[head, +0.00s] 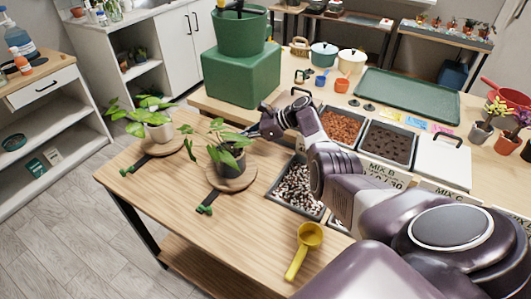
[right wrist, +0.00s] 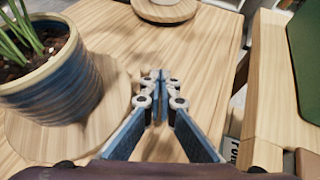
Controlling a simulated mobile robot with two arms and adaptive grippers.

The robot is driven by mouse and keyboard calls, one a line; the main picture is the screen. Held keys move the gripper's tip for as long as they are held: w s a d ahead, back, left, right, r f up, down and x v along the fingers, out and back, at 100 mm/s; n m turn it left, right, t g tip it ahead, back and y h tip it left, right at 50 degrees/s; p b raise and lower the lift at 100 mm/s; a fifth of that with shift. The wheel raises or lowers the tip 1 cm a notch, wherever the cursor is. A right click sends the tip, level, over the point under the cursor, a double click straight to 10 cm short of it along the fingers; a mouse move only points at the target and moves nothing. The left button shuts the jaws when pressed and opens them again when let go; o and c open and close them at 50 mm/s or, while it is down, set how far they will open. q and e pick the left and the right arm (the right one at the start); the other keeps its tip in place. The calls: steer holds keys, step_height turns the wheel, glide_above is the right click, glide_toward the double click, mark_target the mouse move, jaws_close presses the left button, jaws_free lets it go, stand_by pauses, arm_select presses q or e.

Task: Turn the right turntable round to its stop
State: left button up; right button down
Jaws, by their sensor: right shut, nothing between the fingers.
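The right turntable (head: 236,185) is a round wooden disc on the wooden table. A dark pot (head: 229,161) with a leafy plant stands on it. A dark strip with a green end (head: 205,209) sticks out from its front left. My right gripper (head: 249,132) is just behind and right of the pot, partly hidden by leaves. In the right wrist view, my right gripper (right wrist: 160,84) is shut and empty over the table, apart from the blue banded pot (right wrist: 55,85) on the turntable (right wrist: 62,142) at left. My left gripper is not in view.
The left turntable (head: 170,149) bears a white pot (head: 159,129) and has a similar strip. A yellow scoop (head: 303,250) lies near the table front. Bins of mix (head: 297,188) and a green block (head: 241,76) flank my arm. The front left table is clear.

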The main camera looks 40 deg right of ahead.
steer(key=v, duration=1.2)
